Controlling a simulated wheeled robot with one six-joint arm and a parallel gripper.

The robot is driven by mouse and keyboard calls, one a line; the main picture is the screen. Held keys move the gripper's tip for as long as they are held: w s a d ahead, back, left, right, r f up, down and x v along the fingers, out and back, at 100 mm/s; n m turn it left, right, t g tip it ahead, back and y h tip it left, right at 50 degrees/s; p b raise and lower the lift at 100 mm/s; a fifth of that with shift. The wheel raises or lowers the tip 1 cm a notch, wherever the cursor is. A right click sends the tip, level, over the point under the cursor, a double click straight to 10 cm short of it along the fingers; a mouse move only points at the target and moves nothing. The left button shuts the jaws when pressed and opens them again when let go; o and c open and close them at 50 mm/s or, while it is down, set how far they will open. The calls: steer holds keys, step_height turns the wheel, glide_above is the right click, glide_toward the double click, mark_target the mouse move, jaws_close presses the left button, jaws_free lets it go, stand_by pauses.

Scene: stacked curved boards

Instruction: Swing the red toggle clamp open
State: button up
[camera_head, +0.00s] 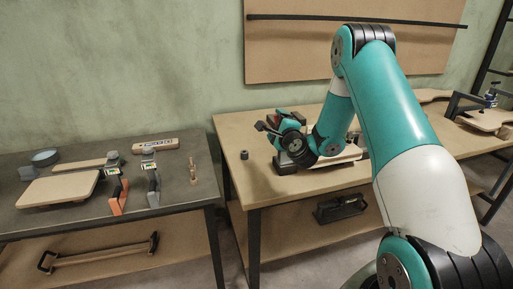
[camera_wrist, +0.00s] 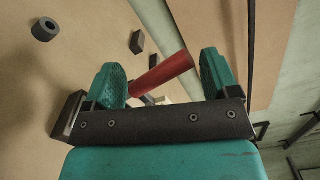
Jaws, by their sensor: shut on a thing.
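The red handle of the toggle clamp (camera_wrist: 162,74) lies at a slant between the two teal fingers of my gripper (camera_wrist: 161,80) in the wrist view. My gripper is shut on this handle. In the head view my gripper (camera_head: 272,126) is low over the wooden workbench (camera_head: 232,128), near its left part. A small red patch shows by the gripper there, but my arm and gripper hide most of the clamp. The clamp's base and the stacked boards cannot be made out clearly.
A dark ring (camera_wrist: 45,29) and a dark block (camera_wrist: 137,42) lie on the bench. A floor gap separates the two tables.

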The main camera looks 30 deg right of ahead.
steer(key=shift+o, duration=0.4)
steer(key=shift+s+d+f+g+b, duration=0.3)
steer(key=shift+s+d+f+b, duration=0.15)
steer(key=shift+s+f, duration=0.35)
steer(key=shift+s+b, duration=0.35)
steer(key=shift+b, duration=0.05)
steer(key=shift+c, duration=0.5)
steer(key=shift+s+d+b, duration=0.15)
steer(key=shift+s+b, duration=0.2)
steer(key=shift+b, duration=0.1)
steer(key=shift+c, duration=1.3)
steer(key=s+b, duration=0.1)
steer(key=s+a+b, duration=0.1)
steer(key=b, duration=0.1)
steer(key=s+a+r+b, duration=0.1)
steer(key=shift+s+b, duration=0.3)
